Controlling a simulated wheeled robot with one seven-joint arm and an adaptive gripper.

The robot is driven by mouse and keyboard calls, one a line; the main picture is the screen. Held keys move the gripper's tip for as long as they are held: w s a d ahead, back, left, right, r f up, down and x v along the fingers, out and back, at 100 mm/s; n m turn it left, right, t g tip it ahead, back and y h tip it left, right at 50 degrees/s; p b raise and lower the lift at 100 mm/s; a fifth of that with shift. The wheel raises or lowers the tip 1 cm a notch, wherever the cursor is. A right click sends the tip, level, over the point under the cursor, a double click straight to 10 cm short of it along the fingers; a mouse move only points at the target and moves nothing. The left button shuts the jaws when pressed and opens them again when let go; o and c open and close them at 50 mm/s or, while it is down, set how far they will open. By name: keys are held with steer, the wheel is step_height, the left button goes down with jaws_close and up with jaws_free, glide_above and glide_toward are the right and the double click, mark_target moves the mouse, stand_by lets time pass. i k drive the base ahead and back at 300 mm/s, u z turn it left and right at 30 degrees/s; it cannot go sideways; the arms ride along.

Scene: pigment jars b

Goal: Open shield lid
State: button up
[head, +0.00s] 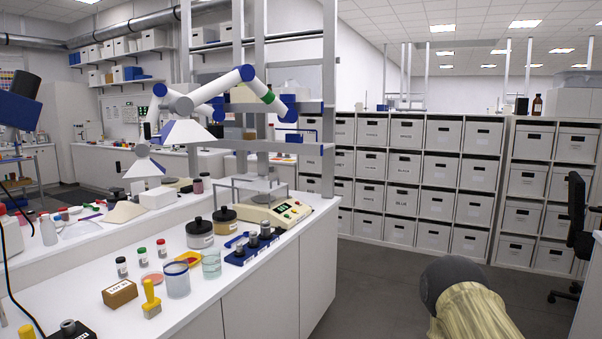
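A clear shield (238,196) with thin grey edges stands on the beige balance (291,212) at the back right of the white bench. Its flat top (250,184) looks level and in place over the walls, but the lid's seam and any handle are too small to make out. The balance's front panel, with a small display and green buttons, faces right. My gripper is not in view. Only a dark, rounded and beige part of my arm shows at the lower right, far from the shield.
Dark-lidded jars (199,233) and a blue rack (251,248) of small vials stand in front of the balance. A glass beaker (211,264) and a wooden block (119,294) are nearer. A metal post (328,110) rises behind the balance. Open floor (375,290) lies right of the bench.

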mark_target(266, 186)
steer(key=z, duration=0.05)
steer(key=i, duration=1.8)
steer(key=u, duration=0.2)
